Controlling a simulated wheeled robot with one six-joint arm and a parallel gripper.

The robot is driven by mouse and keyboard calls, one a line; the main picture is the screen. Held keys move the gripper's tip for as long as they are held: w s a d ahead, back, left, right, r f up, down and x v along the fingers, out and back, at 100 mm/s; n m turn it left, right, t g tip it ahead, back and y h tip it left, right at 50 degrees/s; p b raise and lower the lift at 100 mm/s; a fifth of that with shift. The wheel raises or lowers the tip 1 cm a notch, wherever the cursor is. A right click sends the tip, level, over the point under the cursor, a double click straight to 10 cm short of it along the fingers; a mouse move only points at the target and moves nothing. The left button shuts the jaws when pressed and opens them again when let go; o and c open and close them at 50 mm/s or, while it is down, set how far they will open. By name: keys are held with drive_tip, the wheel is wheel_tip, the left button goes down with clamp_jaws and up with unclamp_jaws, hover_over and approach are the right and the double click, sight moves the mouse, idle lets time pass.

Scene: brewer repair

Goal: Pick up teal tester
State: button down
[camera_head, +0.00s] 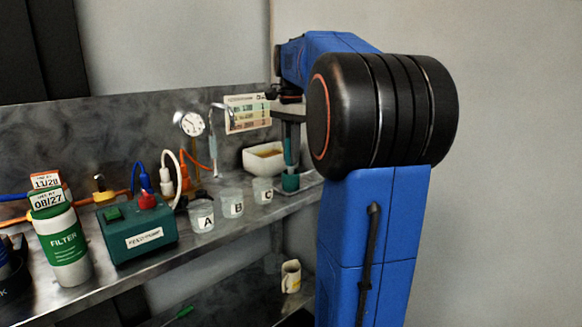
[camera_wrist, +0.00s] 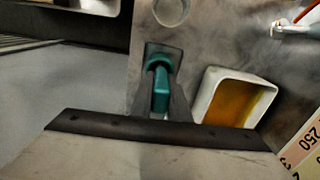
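The teal tester (camera_wrist: 160,92) stands upright on the metal bench at the right end, beside the white bowl. In the wrist view it sits between the two dark fingers of my gripper (camera_wrist: 161,88), with its lower end in a dark square holder (camera_wrist: 176,55). In the head view my gripper (camera_head: 290,130) points down over the tester, and the tester's teal lower part (camera_head: 290,182) shows below the fingers. The fingers flank the tester closely. I cannot tell whether they press on it.
A white bowl (camera_head: 264,160) of amber liquid stands close by the gripper. Cups A (camera_head: 201,221), B (camera_head: 232,207) and C (camera_head: 262,194) line the bench front. A chart card (camera_head: 247,114), a gauge (camera_head: 191,123), a green box (camera_head: 138,236) and a filter canister (camera_head: 63,247) stand further left.

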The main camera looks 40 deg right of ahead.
wheel_tip(320, 180, up, 17)
idle(1.8)
